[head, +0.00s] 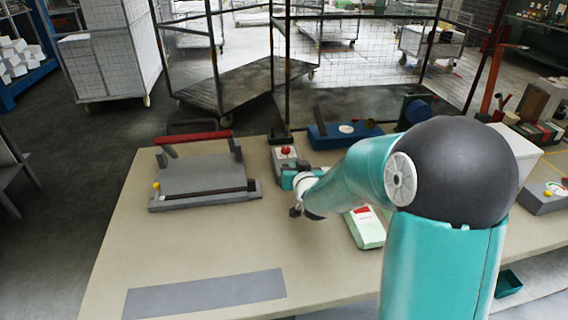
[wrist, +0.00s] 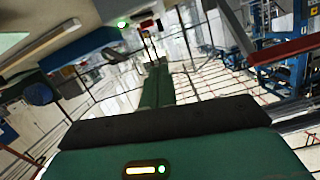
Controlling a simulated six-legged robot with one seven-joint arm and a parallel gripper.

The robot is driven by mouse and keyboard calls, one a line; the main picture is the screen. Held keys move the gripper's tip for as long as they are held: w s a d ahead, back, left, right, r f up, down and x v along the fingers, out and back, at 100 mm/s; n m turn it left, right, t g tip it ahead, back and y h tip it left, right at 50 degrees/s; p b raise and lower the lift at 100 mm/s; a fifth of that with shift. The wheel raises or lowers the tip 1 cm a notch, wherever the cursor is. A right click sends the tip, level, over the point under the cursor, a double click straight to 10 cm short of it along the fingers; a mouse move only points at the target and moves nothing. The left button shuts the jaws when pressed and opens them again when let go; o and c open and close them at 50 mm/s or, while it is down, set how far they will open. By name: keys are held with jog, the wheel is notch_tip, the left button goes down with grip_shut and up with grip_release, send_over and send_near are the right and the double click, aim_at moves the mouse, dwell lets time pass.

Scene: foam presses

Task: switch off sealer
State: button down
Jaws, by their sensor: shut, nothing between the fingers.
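A flat grey press (head: 203,174) with a red bar handle lies on the left of the table; it looks like the sealer, though no label shows. Just right of it stands a small grey box with a red button (head: 286,150) on top. My gripper (head: 288,177) is at the near side of this box, low over the table; whether it touches cannot be told. In the wrist view my green fingers (wrist: 157,88) lie together, with nothing held. The red bar (wrist: 285,50) shows at the right there. The button is not clear in the wrist view.
A long blue device (head: 343,134) lies behind my arm, and a green-white packet (head: 367,228) lies beneath it. A grey strip (head: 205,294) marks the front of the table (head: 120,245). Mesh cages (head: 225,75) stand behind. The front-left tabletop is otherwise clear.

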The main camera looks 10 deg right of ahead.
jog(key=shift+w, duration=0.15)
send_over(285, 164)
jog(key=s, duration=0.2)
jog(key=shift+s+f, duration=0.2)
jog(key=shift+f, duration=1.05)
jog(key=f, duration=0.2)
jog(key=shift+s+a+f, duration=0.15)
jog(key=shift+s+f, duration=0.05)
jog(key=shift+f, duration=0.1)
jog(key=shift+a+f, duration=0.1)
jog(key=shift+f, duration=0.5)
jog(key=shift+a+f+n, duration=0.2)
jog(key=shift+f+n, duration=0.2)
jog(key=shift+d, duration=0.1)
